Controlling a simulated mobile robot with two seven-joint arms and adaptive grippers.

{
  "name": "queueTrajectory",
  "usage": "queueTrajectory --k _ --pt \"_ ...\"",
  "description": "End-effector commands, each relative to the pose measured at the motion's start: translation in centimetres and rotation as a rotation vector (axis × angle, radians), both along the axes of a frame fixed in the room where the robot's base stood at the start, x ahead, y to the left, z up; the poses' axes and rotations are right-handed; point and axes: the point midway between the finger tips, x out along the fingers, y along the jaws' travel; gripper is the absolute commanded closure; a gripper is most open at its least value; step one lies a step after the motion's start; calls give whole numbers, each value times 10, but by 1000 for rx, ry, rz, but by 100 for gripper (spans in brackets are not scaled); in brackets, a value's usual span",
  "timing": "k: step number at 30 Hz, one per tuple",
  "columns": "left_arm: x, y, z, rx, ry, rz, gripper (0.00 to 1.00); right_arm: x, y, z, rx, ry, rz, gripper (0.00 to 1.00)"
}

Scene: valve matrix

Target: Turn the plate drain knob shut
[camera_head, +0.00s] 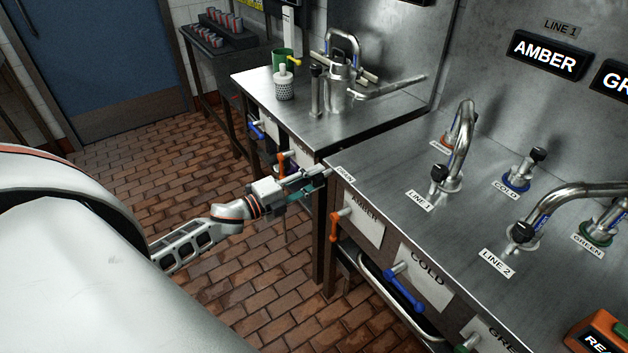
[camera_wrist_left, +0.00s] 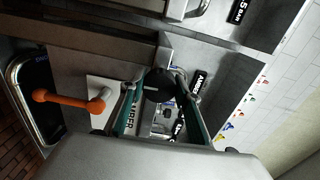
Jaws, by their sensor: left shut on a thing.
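My left gripper (camera_head: 318,174) reaches the near left corner of the right-hand steel counter (camera_head: 400,165). In the left wrist view its two teal-edged fingers close around a dark round knob (camera_wrist_left: 157,85), which I take to be the drain knob. In the head view this knob is hidden at the fingertips. A small white label (camera_head: 345,173) lies on the counter beside them, too small to read surely. How far the knob is turned cannot be told. My right gripper is not in view.
An orange lever (camera_head: 338,222) by the AMBER label and a blue lever (camera_head: 404,287) by the COLD label stick out from the counter front. Bent steel taps (camera_head: 461,145) stand on top. A second counter (camera_head: 300,115) stands behind. Tiled floor is free at left.

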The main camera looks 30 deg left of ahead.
Motion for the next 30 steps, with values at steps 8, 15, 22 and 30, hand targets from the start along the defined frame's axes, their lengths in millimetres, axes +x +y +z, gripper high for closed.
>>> queueTrajectory --k 8,15,22,30 --pt "0 0 0 37 -16 0 90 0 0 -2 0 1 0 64" --pt "0 0 1 40 -16 0 90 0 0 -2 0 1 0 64" --pt "0 0 1 39 -16 0 51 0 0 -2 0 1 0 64" --pt "0 0 0 37 -15 0 51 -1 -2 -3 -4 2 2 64"
